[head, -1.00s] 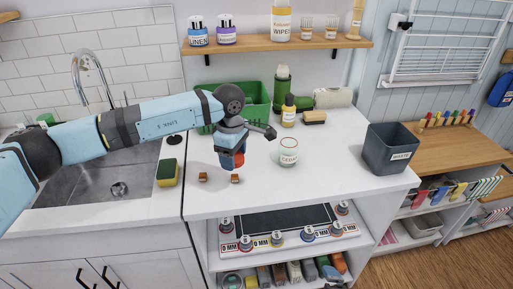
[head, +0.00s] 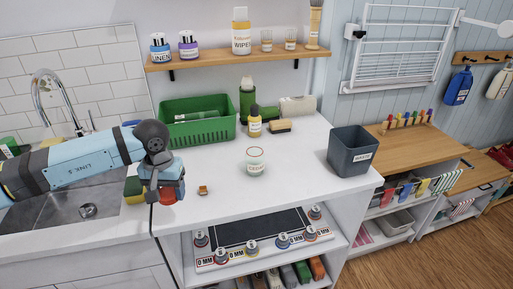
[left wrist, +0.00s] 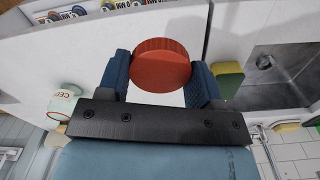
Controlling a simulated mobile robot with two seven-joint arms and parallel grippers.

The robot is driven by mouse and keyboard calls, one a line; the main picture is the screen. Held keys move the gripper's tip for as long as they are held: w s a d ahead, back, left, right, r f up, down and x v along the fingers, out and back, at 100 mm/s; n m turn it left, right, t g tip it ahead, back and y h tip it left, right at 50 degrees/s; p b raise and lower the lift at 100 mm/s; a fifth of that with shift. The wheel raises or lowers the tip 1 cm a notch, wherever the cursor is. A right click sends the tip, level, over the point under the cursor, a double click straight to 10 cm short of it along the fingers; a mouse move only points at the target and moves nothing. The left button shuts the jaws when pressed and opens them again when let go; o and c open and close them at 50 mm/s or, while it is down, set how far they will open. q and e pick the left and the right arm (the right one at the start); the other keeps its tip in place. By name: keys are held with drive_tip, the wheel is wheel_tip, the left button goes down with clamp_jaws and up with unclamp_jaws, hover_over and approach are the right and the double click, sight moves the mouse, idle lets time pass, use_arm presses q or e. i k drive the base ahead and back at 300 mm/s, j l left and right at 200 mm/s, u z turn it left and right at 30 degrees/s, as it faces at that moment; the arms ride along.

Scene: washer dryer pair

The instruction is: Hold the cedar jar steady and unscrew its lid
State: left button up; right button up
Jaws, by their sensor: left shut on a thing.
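The cedar jar (head: 255,165) is a clear glass jar with a pale label and a thin reddish ring at its top. It stands upright on the white counter, with no gripper on it. In the left wrist view the jar (left wrist: 65,102) shows at the left, its label partly readable as "CED". My left gripper (head: 166,188) is left of the jar, near the counter's edge by the sink. Its fingers are shut on a round, ribbed red lid (left wrist: 162,62), apart from the jar. My right gripper is not in view.
A grey waste bin (head: 353,152) is at the right. A small brown block (head: 203,190) lies right of my gripper. The sink (head: 85,200) is at the left.

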sight(254, 156)
drive_tip(key=i+l, duration=0.2)
drive_tip(key=l, duration=0.2)
drive_tip(key=i+l, duration=0.45)
drive_tip(key=l, duration=0.3)
drive_tip(key=i+l+u, duration=0.1)
drive_tip(key=l, duration=0.25)
drive_tip(key=i, duration=0.6)
